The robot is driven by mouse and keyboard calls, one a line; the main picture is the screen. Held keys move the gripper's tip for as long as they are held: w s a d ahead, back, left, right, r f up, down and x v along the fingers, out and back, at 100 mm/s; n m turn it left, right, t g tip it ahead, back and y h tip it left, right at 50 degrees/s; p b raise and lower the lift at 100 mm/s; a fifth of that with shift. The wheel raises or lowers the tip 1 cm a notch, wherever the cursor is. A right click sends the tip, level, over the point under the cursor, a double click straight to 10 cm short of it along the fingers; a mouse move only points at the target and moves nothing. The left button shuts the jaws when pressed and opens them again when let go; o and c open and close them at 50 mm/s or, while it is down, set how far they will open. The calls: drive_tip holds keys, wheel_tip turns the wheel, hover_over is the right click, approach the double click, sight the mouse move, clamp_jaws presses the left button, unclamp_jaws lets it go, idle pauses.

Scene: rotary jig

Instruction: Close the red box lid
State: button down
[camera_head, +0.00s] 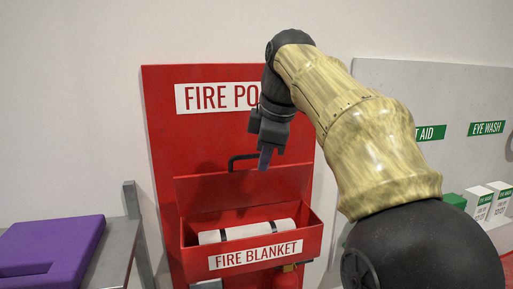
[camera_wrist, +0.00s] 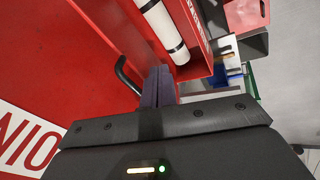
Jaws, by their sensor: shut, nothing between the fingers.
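The red box (camera_head: 262,241), labelled FIRE BLANKET, is mounted low on a red board. Its red lid (camera_head: 232,190) stands open, raised against the board behind the box, with a black handle (camera_head: 240,160) at its top edge. A white rolled blanket with dark straps (camera_head: 247,231) lies inside. My gripper (camera_head: 264,160) is shut and empty, in front of the board by the lid's upper edge, near the handle's right end. In the wrist view the shut fingers (camera_wrist: 158,86) are beside the black handle (camera_wrist: 126,75); whether they touch it I cannot tell.
The red board (camera_head: 160,130) carries a partly hidden sign (camera_head: 212,97). A purple item (camera_head: 55,250) lies on a grey table at left. At right, a grey panel (camera_head: 460,95) stands above green and white boxes (camera_head: 480,203). My arm hides part of the right side.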

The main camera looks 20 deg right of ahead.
drive_tip(key=w+r+m+t+h, duration=0.1)
drive_tip(key=w+r+m+t, duration=0.2)
drive_tip(key=r+m, duration=0.6)
drive_tip(key=m+t, duration=0.2)
drive_tip(key=m, duration=0.3)
drive_tip(key=shift+w+r, duration=0.25)
drive_tip(key=shift+f, duration=0.1)
drive_tip(key=w+f, duration=0.1)
drive_tip(key=f, duration=0.1)
drive_tip(key=w+f+p, duration=0.1)
drive_tip(key=f, duration=0.2)
drive_tip(key=w+f, duration=0.2)
drive_tip(key=f, duration=0.1)
drive_tip(key=shift+p, duration=0.3)
drive_tip(key=shift+s+f, duration=0.2)
drive_tip(key=shift+f, duration=0.15)
drive_tip(key=shift+d+f, duration=0.1)
drive_tip(key=shift+f, duration=0.05)
